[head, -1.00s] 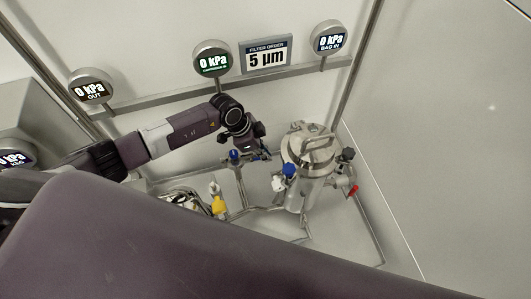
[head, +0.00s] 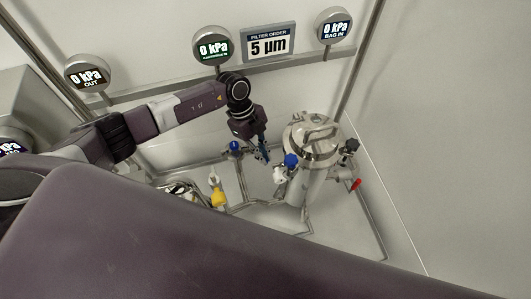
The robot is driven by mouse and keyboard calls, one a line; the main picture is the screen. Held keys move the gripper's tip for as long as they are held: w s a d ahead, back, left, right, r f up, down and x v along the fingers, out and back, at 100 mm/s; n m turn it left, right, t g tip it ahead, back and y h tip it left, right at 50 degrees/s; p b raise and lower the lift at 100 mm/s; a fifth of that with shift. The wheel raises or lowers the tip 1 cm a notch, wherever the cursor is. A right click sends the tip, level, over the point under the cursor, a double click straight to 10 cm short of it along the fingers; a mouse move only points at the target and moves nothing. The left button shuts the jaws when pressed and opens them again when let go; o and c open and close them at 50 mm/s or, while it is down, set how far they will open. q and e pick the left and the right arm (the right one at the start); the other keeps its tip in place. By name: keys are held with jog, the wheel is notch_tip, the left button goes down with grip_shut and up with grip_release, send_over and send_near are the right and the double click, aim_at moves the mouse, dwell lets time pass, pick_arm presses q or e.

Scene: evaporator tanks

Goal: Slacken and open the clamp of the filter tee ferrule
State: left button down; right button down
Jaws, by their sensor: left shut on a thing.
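My left gripper (head: 262,155) comes down from the upper left and points down and right at the pipework just left of the steel filter housing (head: 311,175). It is shut on a small part there, which looks like the ferrule clamp. The clamp is mostly hidden by the fingers and too small to tell whether it is slack or open. A blue-knobbed valve (head: 236,147) stands just left of the gripper; another blue knob (head: 291,160) is to its right, in front of the housing. My right gripper is not in view.
A white fitting (head: 279,174) sits below the right blue knob. A red handle (head: 356,184) and a black knob (head: 351,145) are right of the housing. A yellow-and-white fitting (head: 218,197) is lower left. Gauges and a 5 µm sign (head: 268,44) line the rail behind.

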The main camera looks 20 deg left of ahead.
pick_arm(q)
jog(key=m+b, duration=0.1)
jog(key=m, duration=0.1)
jog(key=s+a+m+g+y+b, duration=0.1)
jog(key=m, duration=0.2)
jog(key=s+a+m+g+y+b, duration=0.1)
jog(key=m+b, duration=0.1)
jog(key=shift+s+m, duration=0.1)
jog(key=shift+m, duration=0.3)
dwell(0.4)
jog(key=c, duration=2.1)
grip_release()
jog(key=shift+s+a, duration=0.1)
